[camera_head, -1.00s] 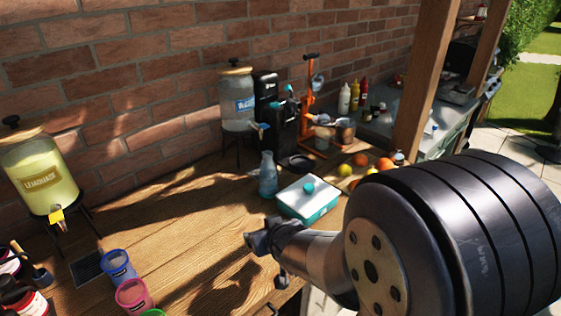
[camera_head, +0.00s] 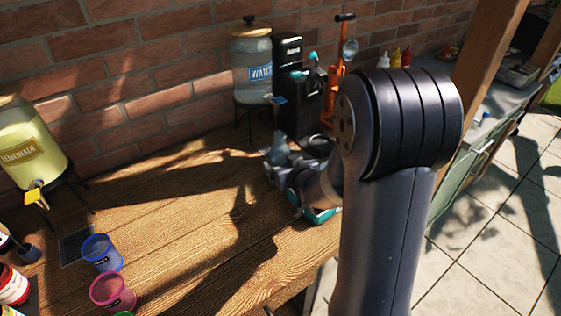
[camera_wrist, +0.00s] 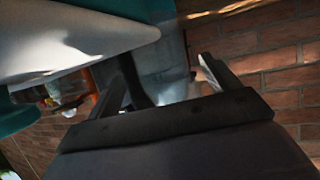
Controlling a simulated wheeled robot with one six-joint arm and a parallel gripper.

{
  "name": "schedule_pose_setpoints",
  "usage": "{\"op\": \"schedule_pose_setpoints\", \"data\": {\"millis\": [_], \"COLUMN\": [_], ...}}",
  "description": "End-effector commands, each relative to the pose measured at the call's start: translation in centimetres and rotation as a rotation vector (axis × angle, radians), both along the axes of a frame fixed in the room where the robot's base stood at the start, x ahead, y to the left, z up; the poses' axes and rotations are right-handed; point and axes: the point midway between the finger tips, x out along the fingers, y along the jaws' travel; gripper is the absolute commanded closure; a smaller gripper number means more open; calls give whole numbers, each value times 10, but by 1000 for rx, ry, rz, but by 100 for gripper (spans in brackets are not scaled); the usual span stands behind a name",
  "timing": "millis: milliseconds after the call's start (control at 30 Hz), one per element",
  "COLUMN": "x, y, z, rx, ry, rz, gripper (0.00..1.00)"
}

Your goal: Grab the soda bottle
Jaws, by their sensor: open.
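The soda bottle is a pale blue, see-through bottle (camera_wrist: 163,62) seen up close in the wrist view, between my two fingers. In the head view it is almost wholly hidden behind my gripper (camera_head: 279,162). My gripper is open at the bottle, with one finger on each side of it in the wrist view. I cannot tell whether either finger touches it.
The water dispenser (camera_head: 252,62) and a black machine (camera_head: 288,85) stand behind my gripper, by the brick wall. A lemonade dispenser (camera_head: 32,148) and cups, one blue (camera_head: 102,253) and one pink (camera_head: 112,292), are at left. The middle tabletop (camera_head: 175,205) is clear.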

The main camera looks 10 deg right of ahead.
Motion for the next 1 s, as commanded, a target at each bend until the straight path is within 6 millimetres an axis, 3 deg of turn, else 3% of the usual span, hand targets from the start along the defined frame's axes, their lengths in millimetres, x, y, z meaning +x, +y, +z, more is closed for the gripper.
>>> {"op": "schedule_pose_setpoints", "data": {"millis": [233,600,933,1000], "x": [12,49,53,53], "y": [2,8,9,9], "z": [-2,-14,-17,-17], "rx": [0,0,-1,0], "ry": [1,1,0,0], "rz": [1,0,0,0], "gripper": [17,17,17,22]}}
